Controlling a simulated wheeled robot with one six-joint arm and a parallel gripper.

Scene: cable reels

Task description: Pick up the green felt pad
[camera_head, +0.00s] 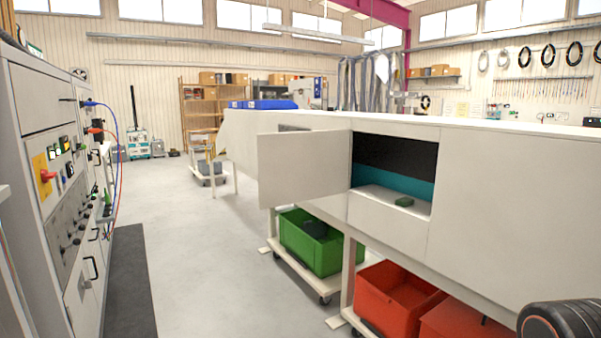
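A small dark green pad (404,202), which looks like the green felt pad, lies on the pale floor of an open compartment (375,202) in the long white bench. The compartment's back shows dark above and teal below. A white door (302,170) stands swung open to the left of the opening. My gripper's fingers are not in view. A black rounded part with an orange ring at the lower right corner seems to be my own arm.
Below the bench stand a green crate (292,239) on a wheeled trolley and red crates (368,292). A grey control cabinet (45,160) with plugged cables lines the left side. The floor between is clear, with a dark mat (128,285) beside the cabinet.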

